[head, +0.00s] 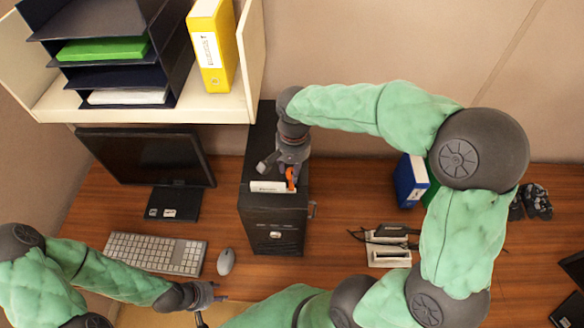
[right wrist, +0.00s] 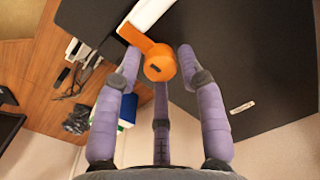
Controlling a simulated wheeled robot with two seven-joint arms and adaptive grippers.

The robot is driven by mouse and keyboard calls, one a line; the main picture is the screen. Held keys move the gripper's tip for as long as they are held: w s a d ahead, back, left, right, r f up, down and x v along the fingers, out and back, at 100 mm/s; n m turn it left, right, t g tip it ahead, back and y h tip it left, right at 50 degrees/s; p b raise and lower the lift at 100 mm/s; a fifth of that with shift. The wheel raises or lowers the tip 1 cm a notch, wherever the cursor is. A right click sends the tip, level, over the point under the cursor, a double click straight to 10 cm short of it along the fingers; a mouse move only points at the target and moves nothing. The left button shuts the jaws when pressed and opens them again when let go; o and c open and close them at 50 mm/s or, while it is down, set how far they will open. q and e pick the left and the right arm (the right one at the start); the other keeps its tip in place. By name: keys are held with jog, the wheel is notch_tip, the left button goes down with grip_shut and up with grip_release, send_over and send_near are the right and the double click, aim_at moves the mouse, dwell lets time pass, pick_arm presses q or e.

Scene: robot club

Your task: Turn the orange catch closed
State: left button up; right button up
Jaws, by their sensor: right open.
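In the head view the catch (head: 291,178) is a small orange spot by the white piece (head: 268,187) on the black computer tower (head: 272,220). My right gripper (head: 279,171) is above the tower; in the wrist view its fingers (right wrist: 159,58) are spread around the catch, and I cannot tell whether they touch it. My left gripper (head: 207,294) is low over the desk's front, its opening unclear.
A monitor (head: 145,160), a keyboard (head: 155,252) and a mouse (head: 226,261) are left of the tower. A shelf (head: 190,108) with a yellow binder (head: 212,45) hangs above. A blue binder (head: 408,182) and a white device (head: 388,250) with dark tools are to the right.

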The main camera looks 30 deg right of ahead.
notch_tip(320, 180, up, 12)
jog(key=shift+f, duration=0.15)
dwell(0.3)
jog(key=shift+s+d, duration=0.1)
dwell(0.3)
